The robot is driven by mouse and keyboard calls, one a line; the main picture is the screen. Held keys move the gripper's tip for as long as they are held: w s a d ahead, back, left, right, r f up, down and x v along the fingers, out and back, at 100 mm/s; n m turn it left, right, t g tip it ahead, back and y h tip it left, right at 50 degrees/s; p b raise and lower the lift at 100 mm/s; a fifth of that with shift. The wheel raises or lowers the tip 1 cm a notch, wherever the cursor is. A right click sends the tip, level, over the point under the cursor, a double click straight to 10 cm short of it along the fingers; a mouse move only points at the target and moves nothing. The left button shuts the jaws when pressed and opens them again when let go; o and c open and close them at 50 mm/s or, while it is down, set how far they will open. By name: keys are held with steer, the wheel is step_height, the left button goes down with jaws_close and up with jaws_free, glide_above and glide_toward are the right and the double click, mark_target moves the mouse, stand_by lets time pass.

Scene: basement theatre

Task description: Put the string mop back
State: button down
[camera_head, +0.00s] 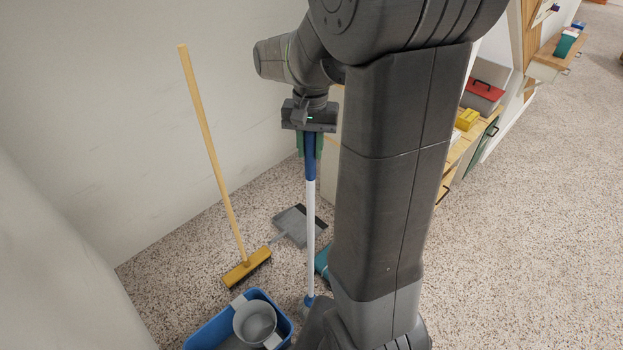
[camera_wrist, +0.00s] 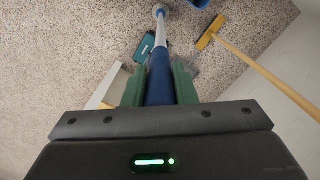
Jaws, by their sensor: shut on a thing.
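The string mop shows as an upright pole with a blue grip and a white shaft (camera_head: 311,225). In the wrist view its blue grip (camera_wrist: 160,80) runs away between the green fingers. My gripper (camera_head: 309,150) is shut on the blue grip near the pole's top. The pole's lower end reaches down close to the floor, by a blue tub. My arm partly hides that end, and I cannot make out any mop strings or tell whether it touches the floor.
A yellow broom (camera_head: 247,268) leans on the wall at the left. A grey dustpan (camera_head: 296,224) lies behind the pole. A blue tub (camera_head: 209,334) holds a grey bucket (camera_head: 255,322). A teal object (camera_head: 322,262) is partly hidden by my arm. Open carpet lies at the right.

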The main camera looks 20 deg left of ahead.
mark_target(310, 178)
steer(key=shift+f, duration=2.4)
steer(key=c, duration=1.2)
jaws_free()
steer(key=shift+o, duration=0.2)
steer(key=r, duration=1.2)
steer(key=shift+w+a+r, duration=0.1)
steer(key=shift+w, duration=0.25)
steer(key=f, duration=1.2)
steer(key=shift+s+f, duration=0.25)
steer(key=shift+s, duration=0.15)
step_height(310, 178, up, 2)
steer(key=shift+w+r, duration=0.1)
steer(key=shift+r, duration=0.55)
